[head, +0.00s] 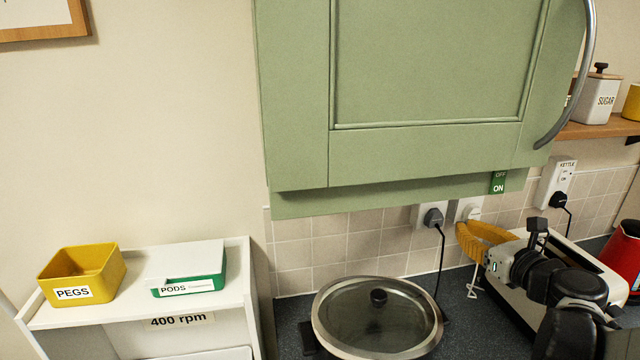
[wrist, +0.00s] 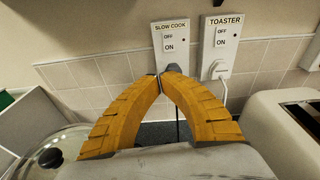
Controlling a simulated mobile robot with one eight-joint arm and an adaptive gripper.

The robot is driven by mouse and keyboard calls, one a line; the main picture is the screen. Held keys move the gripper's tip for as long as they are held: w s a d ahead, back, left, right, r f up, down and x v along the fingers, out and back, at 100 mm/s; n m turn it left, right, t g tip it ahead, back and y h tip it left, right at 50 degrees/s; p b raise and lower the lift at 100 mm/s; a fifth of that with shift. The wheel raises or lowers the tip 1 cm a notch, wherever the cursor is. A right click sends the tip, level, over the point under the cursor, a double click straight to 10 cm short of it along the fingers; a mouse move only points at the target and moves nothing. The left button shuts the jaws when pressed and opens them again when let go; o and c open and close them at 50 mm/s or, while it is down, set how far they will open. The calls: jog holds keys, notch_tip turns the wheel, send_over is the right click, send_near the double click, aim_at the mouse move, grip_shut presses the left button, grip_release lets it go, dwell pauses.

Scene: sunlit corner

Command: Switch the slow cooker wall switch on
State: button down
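The slow cooker wall switch (wrist: 170,37) is a white plate labelled SLOW COOK in the wrist view, with OFF above ON and a small dark red dot beside them. I cannot tell its rocker position. A grey plug sits at its lower end, partly behind my fingertips. In the head view only the plate's lower part (head: 419,214) shows below the green cabinet. My gripper (wrist: 162,75) has yellow fingers that meet at the tips, with nothing seen between them. The tips appear just below the switch markings; contact is unclear. In the head view my gripper (head: 462,230) points toward the tiled wall.
The toaster switch (wrist: 221,45) is close on the right, with the toaster (wrist: 292,115) below. The glass-lidded slow cooker (head: 350,330) stands on the counter at left. The green cabinet (head: 420,80) overhangs the switches. A kettle switch (head: 563,172) is farther right.

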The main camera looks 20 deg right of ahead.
jog(key=shift+s+d+r+m, duration=0.15)
jog(key=shift+d+r+m, duration=0.1)
jog(key=shift+d+m, duration=0.4)
jog(key=w+b, duration=0.1)
jog(key=w, duration=0.3)
jog(key=w+f+b, duration=0.1)
jog(key=w, duration=0.4)
jog(key=w+b, duration=0.1)
jog(key=w, duration=0.4)
jog(key=shift+d+f, duration=0.35)
jog(key=shift+d, duration=0.05)
